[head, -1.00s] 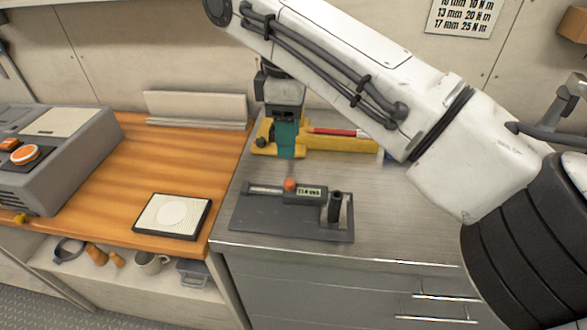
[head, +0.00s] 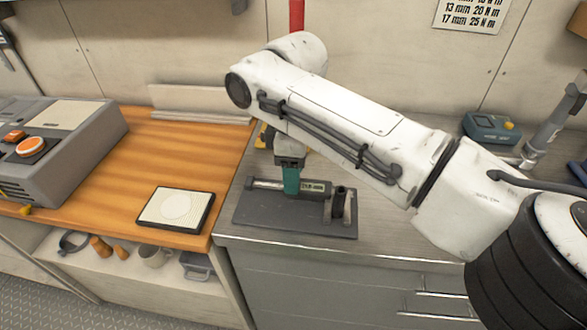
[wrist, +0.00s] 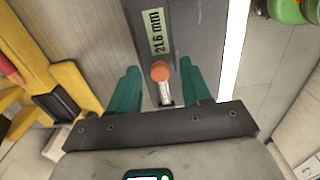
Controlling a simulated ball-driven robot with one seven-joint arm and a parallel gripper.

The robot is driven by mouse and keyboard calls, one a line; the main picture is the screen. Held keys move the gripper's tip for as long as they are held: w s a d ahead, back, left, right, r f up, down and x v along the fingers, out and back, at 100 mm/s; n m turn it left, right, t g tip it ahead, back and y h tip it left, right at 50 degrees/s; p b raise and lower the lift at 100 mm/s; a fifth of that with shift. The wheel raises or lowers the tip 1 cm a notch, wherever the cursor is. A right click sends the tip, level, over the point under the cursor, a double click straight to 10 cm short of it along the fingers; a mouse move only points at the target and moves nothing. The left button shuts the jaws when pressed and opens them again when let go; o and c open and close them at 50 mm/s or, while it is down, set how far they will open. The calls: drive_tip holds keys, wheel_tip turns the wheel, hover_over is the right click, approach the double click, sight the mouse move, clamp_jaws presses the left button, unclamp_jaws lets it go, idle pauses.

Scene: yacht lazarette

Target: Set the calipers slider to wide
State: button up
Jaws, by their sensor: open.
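The calipers (head: 268,184) lie on a dark flat plate (head: 290,224) on the metal counter. Their display reads 21.6 mm in the wrist view (wrist: 154,32). The slider's orange knob (wrist: 160,71) shows in the wrist view, on a short pale stem. In the head view my gripper hides the knob. My gripper (head: 291,182) points down over the calipers with teal fingers. In the wrist view its fingers (wrist: 159,68) are open, one on each side of the knob, with a gap visible on both sides. Whether the tips touch the calipers' body is not clear.
A black post (head: 339,202) stands on the plate's right side. A yellow holder (wrist: 72,85) lies behind, mostly hidden by my arm in the head view. A framed pad (head: 176,208) and a grey machine (head: 60,140) are on the wooden top at left.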

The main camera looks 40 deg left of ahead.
clamp_jaws()
drive_tip(key=shift+a, duration=0.1)
idle(0.5)
drive_tip(key=shift+s+a+r+p, duration=0.15)
drive_tip(key=shift+s+a+p, duration=0.25)
drive_tip(key=shift+p, duration=0.45)
drive_tip(key=shift+s+a, duration=0.1)
drive_tip(key=shift+a, duration=0.25)
drive_tip(key=shift+d, duration=0.1)
unclamp_jaws()
